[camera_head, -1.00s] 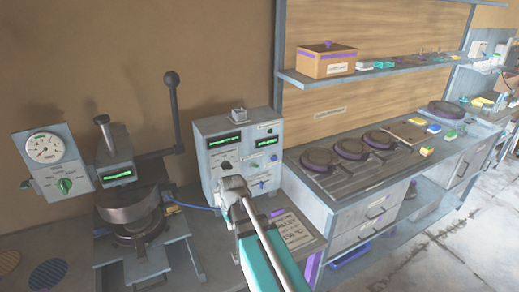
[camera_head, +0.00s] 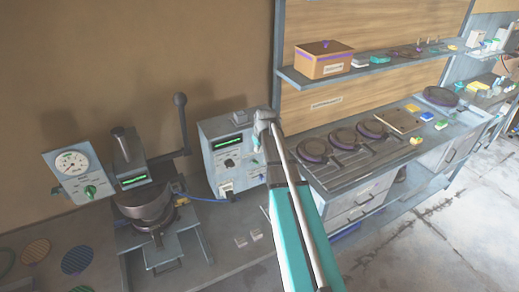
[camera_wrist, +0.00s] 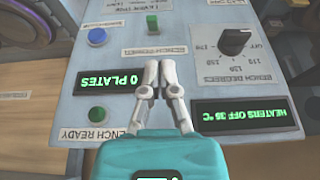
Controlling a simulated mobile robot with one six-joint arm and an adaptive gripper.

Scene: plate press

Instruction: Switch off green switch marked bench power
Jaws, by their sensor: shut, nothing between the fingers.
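The green switch (camera_wrist: 152,24) is a small upright lever on the grey control panel (camera_wrist: 205,70), near the top of the wrist view. A label reading BENCH POWER (camera_wrist: 158,51), upside down in that view, lies between it and my fingertips. My gripper (camera_wrist: 161,64) is shut and empty, its two fingertips close together over the panel, just below the label in the picture. I cannot tell whether they touch the panel. In the head view my gripper (camera_head: 264,117) covers the right part of the control box (camera_head: 213,136), hiding the switch.
Displays read 0 PLATES (camera_wrist: 106,79) and HEATERS OFF (camera_wrist: 246,114). The plate press (camera_head: 145,200) stands left of the box; round plates (camera_head: 315,149) sit right.

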